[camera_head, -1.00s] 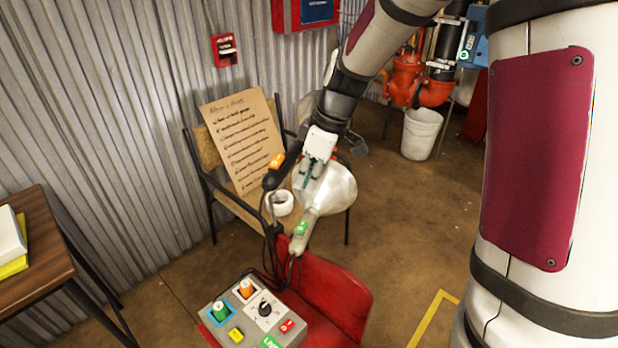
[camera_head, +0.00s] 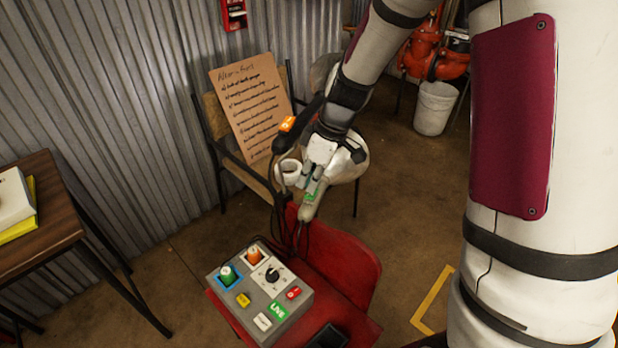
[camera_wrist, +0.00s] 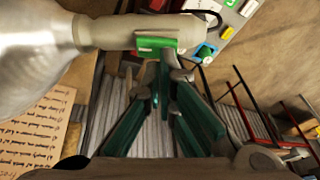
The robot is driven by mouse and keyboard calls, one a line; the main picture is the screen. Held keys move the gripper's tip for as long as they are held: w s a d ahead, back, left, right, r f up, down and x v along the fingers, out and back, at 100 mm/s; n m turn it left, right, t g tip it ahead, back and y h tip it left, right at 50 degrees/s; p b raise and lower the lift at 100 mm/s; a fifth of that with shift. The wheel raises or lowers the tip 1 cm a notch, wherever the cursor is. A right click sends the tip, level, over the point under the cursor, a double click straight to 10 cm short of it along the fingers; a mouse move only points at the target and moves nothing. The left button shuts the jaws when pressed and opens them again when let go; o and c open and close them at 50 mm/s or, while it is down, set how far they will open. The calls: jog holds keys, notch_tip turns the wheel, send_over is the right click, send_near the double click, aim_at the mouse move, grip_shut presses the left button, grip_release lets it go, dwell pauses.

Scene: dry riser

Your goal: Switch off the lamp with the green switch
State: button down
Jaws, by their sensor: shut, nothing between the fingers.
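The lamp (camera_head: 352,168) has a round silvery-white head and a pale neck, above the back of a red chair. Its green switch (camera_head: 312,195) is on the neck. In the wrist view the lamp head (camera_wrist: 30,45) fills the upper left, and the green switch (camera_wrist: 155,43) is on the underside of the neck as pictured. My gripper (camera_head: 314,182) is shut and empty, its fingertips close to the switch. In the wrist view the tips of my gripper (camera_wrist: 170,70) are just below the switch; I cannot tell whether they touch it.
A grey control box (camera_head: 262,290) with coloured knobs and labels sits on the red chair (camera_head: 350,270). A wooden table (camera_head: 45,220) stands left; a white bucket (camera_head: 435,108) stands at the back right.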

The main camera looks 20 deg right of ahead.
jog(key=shift+s+a+f+t+h+b, duration=0.2)
jog(key=shift+f+t+h+b, duration=0.3)
jog(key=shift+b, duration=0.6)
jog(key=shift+r, duration=0.15)
jog(key=shift+w+d, duration=0.1)
jog(key=shift+d, duration=0.05)
jog(key=shift+w+d, duration=0.45)
jog(key=shift+w, duration=0.1)
